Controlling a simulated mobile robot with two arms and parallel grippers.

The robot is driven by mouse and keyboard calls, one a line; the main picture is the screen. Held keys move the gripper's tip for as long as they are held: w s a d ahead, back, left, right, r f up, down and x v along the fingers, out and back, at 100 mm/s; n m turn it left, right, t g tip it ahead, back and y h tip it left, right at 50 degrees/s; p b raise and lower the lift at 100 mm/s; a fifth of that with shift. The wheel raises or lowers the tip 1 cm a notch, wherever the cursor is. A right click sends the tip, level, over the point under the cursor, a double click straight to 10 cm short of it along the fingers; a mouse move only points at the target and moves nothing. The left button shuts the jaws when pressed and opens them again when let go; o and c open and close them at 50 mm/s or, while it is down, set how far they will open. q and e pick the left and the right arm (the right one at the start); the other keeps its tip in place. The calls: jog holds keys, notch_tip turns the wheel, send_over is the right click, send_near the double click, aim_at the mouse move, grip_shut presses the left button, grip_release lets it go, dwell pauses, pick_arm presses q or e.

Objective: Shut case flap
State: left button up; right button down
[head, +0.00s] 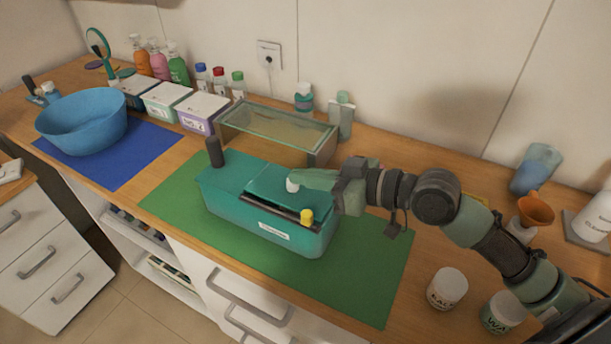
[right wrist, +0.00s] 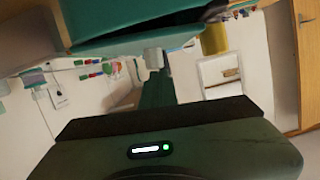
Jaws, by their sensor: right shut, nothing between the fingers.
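The teal case (head: 225,205) stands on a green mat, with a white label on its front. Its teal flap (head: 265,187) covers the right part of the top and looks nearly flat; a dark strip or gap runs along its front edge, and I cannot tell whether it is fully down. My right gripper (head: 297,178) is shut and empty, over the flap's rear right side beside a white knob (head: 292,185). Contact is unclear. The right wrist view shows teal case surface (right wrist: 140,18) close above the fingers (right wrist: 158,85). My left gripper is out of view.
A glass-topped box (head: 275,122) is close behind. Two jars (head: 447,288) stand at the front right. The green mat (head: 365,285) is bare at front right.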

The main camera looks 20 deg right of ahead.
aim_at(304, 194)
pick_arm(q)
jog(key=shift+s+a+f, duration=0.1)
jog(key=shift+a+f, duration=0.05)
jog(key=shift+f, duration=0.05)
pick_arm(e)
jog(key=shift+s+a+f, duration=0.1)
jog(key=shift+a+f, duration=0.05)
jog(key=shift+f, duration=0.15)
dwell(0.3)
